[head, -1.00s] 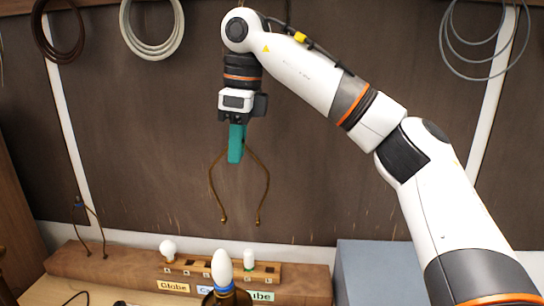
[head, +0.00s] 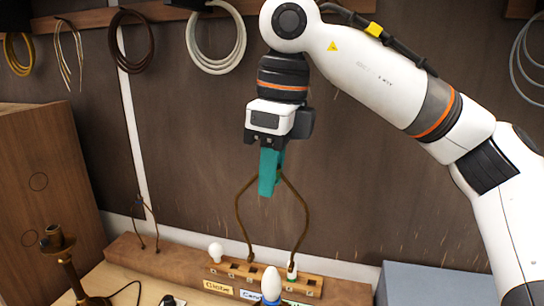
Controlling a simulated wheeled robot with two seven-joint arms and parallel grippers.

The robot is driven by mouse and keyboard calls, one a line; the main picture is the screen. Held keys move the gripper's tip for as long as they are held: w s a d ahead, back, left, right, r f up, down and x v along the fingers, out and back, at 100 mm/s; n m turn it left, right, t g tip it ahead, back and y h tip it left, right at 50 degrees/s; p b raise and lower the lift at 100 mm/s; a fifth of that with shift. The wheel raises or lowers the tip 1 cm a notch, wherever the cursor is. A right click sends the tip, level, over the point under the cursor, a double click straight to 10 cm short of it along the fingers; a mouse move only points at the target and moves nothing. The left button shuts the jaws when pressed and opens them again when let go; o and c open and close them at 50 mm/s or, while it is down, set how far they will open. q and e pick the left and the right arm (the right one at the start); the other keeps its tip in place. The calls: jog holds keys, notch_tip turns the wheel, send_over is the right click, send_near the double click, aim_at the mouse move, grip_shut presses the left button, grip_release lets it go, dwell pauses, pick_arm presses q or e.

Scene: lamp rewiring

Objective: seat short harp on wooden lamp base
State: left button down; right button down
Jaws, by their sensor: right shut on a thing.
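My right gripper (head: 268,190), with teal fingers, is shut on the top of a brass-coloured wire harp (head: 241,205). The harp hangs upright with its two legs down, and its feet overlap the bulb rack in the picture. A pale bulb (head: 271,284) with a blue collar stands at the bottom edge; what it sits on is cut off, so I cannot make out the wooden lamp base. A second, smaller-looking harp (head: 157,231) stands at the back left. My left gripper is out of view.
The bulb rack (head: 228,266) on the brown ledge (head: 125,247) holds a round bulb (head: 215,252) and another bulb behind the harp's leg. A brass candlestick lamp (head: 68,272) stands at left. A grey box (head: 430,285) is at right. Cable coils (head: 216,50) hang on the wall.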

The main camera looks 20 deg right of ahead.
send_over(272, 267)
jog(key=shift+f, duration=2.15)
jog(key=shift+f+b, duration=2.5)
jog(key=shift+f, duration=1.55)
jog(key=shift+f+b, duration=0.75)
jog(key=shift+f, duration=0.05)
jog(key=shift+f+b, duration=0.15)
jog(key=shift+b, duration=0.25)
jog(key=c, duration=1.1)
grip_release()
jog(key=shift+s, duration=0.1)
